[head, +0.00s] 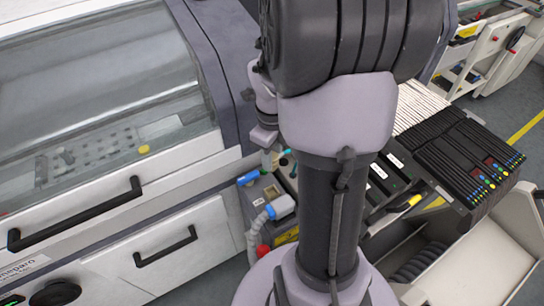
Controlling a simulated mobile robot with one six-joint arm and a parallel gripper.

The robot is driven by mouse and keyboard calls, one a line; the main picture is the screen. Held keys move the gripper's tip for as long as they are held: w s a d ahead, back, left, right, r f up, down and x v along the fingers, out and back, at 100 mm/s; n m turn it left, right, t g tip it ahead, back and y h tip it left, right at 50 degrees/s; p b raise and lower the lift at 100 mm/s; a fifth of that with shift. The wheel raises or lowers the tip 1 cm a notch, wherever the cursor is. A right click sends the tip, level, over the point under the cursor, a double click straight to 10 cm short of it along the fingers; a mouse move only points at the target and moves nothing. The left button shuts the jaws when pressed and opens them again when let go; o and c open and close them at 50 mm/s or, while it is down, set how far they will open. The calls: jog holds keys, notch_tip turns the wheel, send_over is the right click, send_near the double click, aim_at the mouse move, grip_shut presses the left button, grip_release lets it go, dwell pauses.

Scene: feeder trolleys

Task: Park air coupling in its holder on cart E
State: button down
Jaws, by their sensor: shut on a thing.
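My gripper (266,141) is partly in view just left of my arm's dark lower column, above a grey connection block. It is shut on a small piece with green and teal parts, which I take to be the air coupling (268,160); my arm hides part of it. Below stands the grey block (262,190) with a blue fitting (248,177) on its left. A pale fitting with a blue end (281,206) and a grey hose sits at its front. I cannot make out which part is the holder, or any cart letter.
A machine with a clear cover (100,80) and black handles (75,213) fills the left. A feeder trolley with dark feeders (460,160) stands at right, with an empty bin (470,262) in front. Another trolley (490,45) is at the upper right, beside free floor.

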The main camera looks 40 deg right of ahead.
jog(key=shift+d+f, duration=0.1)
jog(key=shift+f, duration=0.05)
jog(key=s+d+f+n+b, duration=0.2)
jog(key=s+d+f+n, duration=0.5)
jog(key=d+f+n, duration=0.35)
jog(key=shift+m, duration=0.75)
jog(key=shift+w+d+f+b, duration=0.1)
jog(key=shift+d+f+b, duration=0.15)
jog(key=shift+f+b, duration=0.85)
jog(key=shift+w+d+f+b, duration=0.1)
jog(key=shift+d+f+b, duration=0.4)
jog(key=shift+f, duration=0.95)
jog(key=shift+w+d+f+b, duration=0.1)
jog(key=shift+f+b, duration=0.95)
jog(key=shift+f, duration=0.2)
jog(key=shift+f+b, duration=1.1)
jog(key=shift+f, duration=0.1)
jog(key=c, duration=0.9)
grip_release()
jog(key=shift+c, duration=0.2)
